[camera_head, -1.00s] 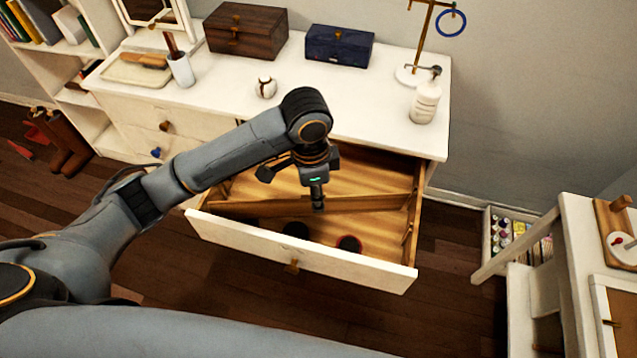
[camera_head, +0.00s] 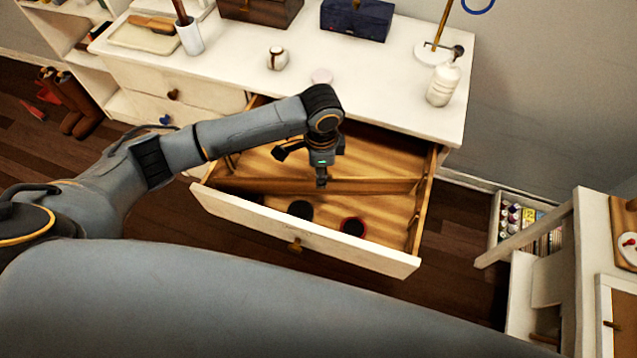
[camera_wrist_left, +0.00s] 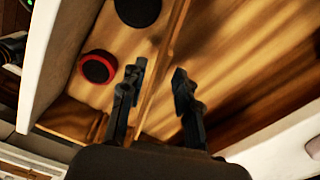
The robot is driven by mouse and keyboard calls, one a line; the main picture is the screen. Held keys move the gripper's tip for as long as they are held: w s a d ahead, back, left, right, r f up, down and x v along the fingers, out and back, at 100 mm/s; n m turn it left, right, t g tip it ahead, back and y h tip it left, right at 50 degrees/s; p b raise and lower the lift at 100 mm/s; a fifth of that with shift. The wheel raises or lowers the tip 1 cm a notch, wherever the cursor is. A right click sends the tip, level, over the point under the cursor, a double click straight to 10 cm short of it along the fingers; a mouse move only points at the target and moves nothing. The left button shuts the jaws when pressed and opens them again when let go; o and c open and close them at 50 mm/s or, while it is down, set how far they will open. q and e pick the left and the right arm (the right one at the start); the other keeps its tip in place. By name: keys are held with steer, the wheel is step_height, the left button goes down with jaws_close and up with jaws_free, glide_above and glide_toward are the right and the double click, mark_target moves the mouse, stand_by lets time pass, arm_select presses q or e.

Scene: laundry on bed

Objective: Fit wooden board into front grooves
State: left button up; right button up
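The wooden board (camera_head: 375,186) stands on edge in the open drawer (camera_head: 340,252). It runs across the drawer at a slant to the front panel, its left end closer to the front than its right end. My left gripper (camera_head: 321,181) points down at the board near its middle. In the left wrist view, the two fingers of my left gripper (camera_wrist_left: 158,78) are apart. The thin board edge (camera_wrist_left: 165,60) passes between them, with a gap on the right side. The grooves cannot be made out clearly. My right gripper is out of view.
A dark disc (camera_head: 300,210) and a red-rimmed disc (camera_head: 352,227) lie in the drawer between board and front panel. The white dresser top (camera_head: 380,92) is above, with a white bottle (camera_head: 443,85) at its right. A white desk (camera_head: 592,230) stands at the right.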

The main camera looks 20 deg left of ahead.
mark_target(318, 194)
arm_select(q)
steer(key=f, duration=0.3)
steer(key=shift+a+f, duration=0.25)
steer(key=shift+a, duration=0.1)
steer(key=shift+f, duration=0.15)
steer(key=c, duration=0.6)
jaws_close()
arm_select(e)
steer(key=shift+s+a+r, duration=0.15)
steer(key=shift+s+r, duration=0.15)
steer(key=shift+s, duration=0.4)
arm_select(q)
step_height(318, 194, up, 10)
steer(key=shift+f, duration=0.15)
steer(key=r+m+p, duration=0.1)
steer(key=p, duration=0.3)
steer(key=r+m+p, duration=0.1)
steer(key=m+p, duration=0.1)
steer(key=p, duration=0.2)
steer(key=r+m+h+p, duration=0.1)
steer(key=r+p, duration=0.1)
steer(key=p, duration=0.2)
steer(key=shift+a, duration=0.3)
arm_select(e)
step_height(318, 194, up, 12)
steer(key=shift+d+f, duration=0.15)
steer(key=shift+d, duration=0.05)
